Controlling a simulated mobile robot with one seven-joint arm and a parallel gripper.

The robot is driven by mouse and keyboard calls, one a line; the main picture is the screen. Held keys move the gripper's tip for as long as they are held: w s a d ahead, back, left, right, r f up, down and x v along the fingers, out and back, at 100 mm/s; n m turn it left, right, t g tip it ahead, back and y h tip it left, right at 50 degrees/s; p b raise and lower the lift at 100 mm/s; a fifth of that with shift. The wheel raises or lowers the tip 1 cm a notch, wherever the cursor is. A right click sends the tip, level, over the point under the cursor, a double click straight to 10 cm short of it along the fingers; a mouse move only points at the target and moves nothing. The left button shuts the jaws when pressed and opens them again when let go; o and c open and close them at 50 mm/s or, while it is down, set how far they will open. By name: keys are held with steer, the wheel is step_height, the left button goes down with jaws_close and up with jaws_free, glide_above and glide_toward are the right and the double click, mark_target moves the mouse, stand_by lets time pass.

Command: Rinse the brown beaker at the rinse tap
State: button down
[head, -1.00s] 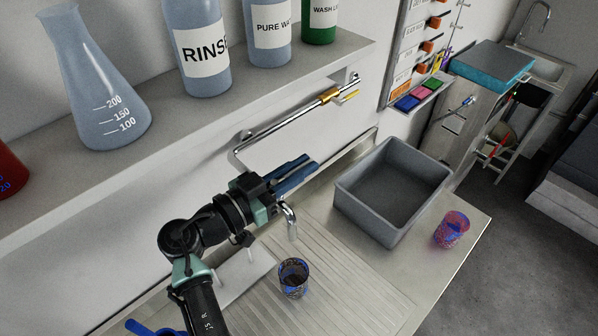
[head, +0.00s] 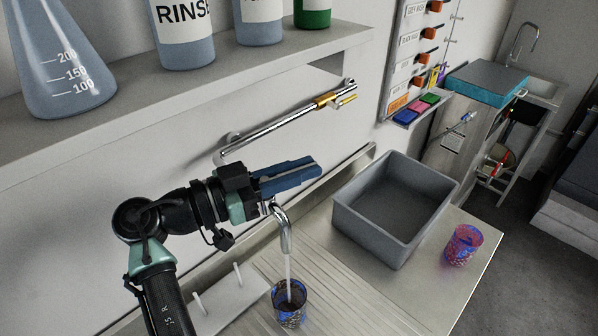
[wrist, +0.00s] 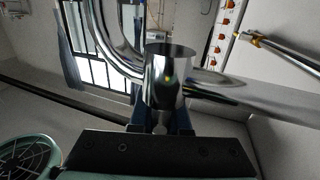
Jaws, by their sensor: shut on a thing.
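The brown beaker (head: 289,314), dark with blue patches, stands upright on the ribbed drainboard below the rinse tap. The tap's curved chrome spout (head: 285,235) sends a thin stream of water (head: 288,270) down into the beaker. My gripper (head: 318,168) is at the tap's swing pipe, above and apart from the beaker, with its blue fingers pointing right. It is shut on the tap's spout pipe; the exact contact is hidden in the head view. In the wrist view, the chrome spout (wrist: 168,75) rises close in front of the fingers.
A grey basin (head: 345,215) stands right of the drainboard. A pink-and-blue beaker (head: 463,246) stands near the counter's right edge. The tap's brass valve (head: 328,99) is on the wall pipe. A shelf (head: 240,72) with a flask and bottles overhangs the left side.

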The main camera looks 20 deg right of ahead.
steer(key=c, duration=0.9)
jaws_free()
steer(key=shift+a, duration=0.15)
steer(key=a+b, duration=0.1)
steer(key=a, duration=0.3)
steer(key=a+b, duration=0.1)
steer(key=a, duration=0.3)
steer(key=a+b, duration=0.2)
steer(key=a, duration=0.2)
steer(key=shift+s+a, duration=0.35)
